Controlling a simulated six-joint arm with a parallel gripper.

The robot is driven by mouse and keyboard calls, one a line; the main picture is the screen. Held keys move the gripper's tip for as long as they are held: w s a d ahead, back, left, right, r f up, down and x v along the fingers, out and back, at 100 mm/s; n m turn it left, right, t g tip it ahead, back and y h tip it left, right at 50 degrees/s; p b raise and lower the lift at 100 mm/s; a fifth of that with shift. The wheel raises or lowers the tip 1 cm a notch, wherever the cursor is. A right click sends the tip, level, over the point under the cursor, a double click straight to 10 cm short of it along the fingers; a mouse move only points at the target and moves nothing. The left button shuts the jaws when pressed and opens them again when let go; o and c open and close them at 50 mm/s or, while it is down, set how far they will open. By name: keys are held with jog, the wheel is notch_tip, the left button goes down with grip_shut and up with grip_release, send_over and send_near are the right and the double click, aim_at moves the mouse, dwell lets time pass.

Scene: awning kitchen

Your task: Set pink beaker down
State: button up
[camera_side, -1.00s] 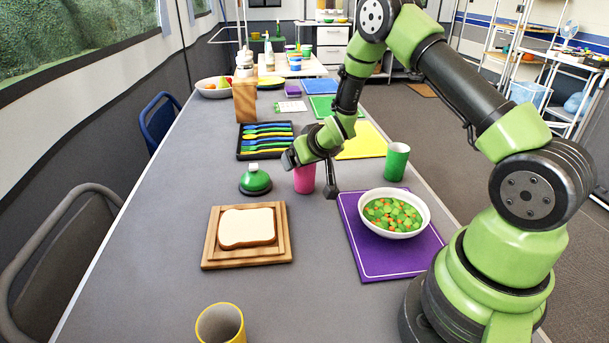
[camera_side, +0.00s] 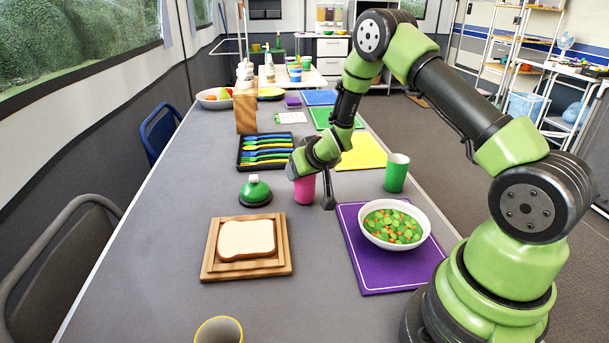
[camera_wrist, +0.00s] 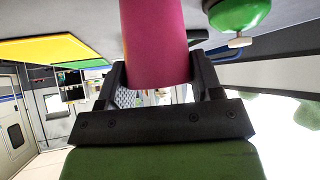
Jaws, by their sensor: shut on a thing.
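The pink beaker (camera_side: 304,190) is upright in the side view, low over or on the grey tabletop; I cannot tell whether its base touches. It also fills the top middle of the wrist view (camera_wrist: 153,40), between the two dark fingers. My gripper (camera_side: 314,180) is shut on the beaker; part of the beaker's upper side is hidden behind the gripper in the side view.
A green bell-like dome (camera_side: 255,190) stands left of the beaker. A green cup (camera_side: 397,173) and a white bowl of vegetables (camera_side: 365,235) on a purple mat (camera_side: 385,280) are to its right. Bread lies on a wooden board (camera_side: 285,262) in front. A cutlery tray (camera_side: 241,164) is behind.

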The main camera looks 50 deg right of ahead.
notch_tip(320, 180, up, 10)
jog(key=s+a+n+y, duration=0.2)
jog(key=a+n+y, duration=0.5)
jog(key=a+n, duration=0.25)
jog(key=s+a+n+g+y, duration=0.6)
jog(key=s+a+n+g, duration=0.2)
jog(key=s+a+n, duration=0.7)
jog(key=shift+m, duration=0.95)
jog(key=shift+s+d+f, duration=0.3)
jog(key=shift+s+f, duration=0.15)
jog(key=shift+f, duration=1.25)
jog(key=shift+s+d+f, duration=0.35)
jog(key=shift+s+f, duration=0.15)
jog(key=shift+f, duration=1.2)
jog(key=shift+s+d+f, duration=0.3)
jog(key=shift+s+f, duration=0.15)
jog(key=shift+f, duration=1.25)
